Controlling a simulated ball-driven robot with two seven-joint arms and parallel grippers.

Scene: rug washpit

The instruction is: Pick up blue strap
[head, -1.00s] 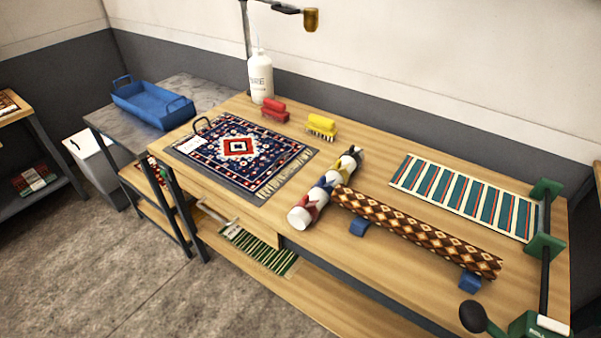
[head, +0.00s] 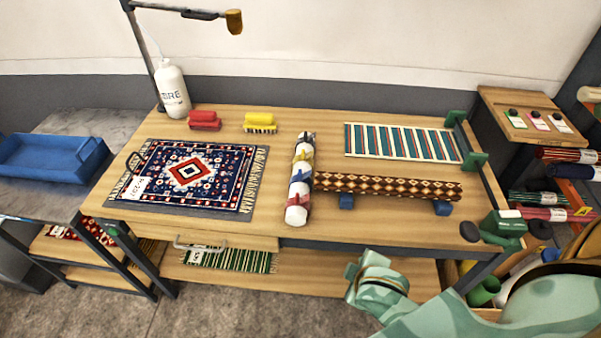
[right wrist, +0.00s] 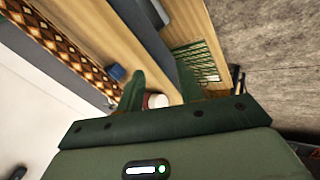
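The blue strap (head: 300,175) is wrapped around a white roll (head: 297,214) lying on the wooden workbench. It sits between a yellow strap (head: 302,154) and a red strap (head: 297,196). My right arm comes in at the lower right of the head view, in front of the bench and well apart from the strap. In the right wrist view my right gripper (right wrist: 160,84) has its two green fingers spread, with nothing held. A white round end shows beyond the fingers; I cannot make out the blue strap there. My left gripper is not in view.
A brown patterned rolled rug (head: 385,186) on blue blocks lies right of the roll. A navy rug (head: 215,165) lies left. Red (head: 204,119) and yellow (head: 260,121) brushes stand behind. A green crank device (head: 500,225) is at the bench's right edge. Bare bench shows behind the roll.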

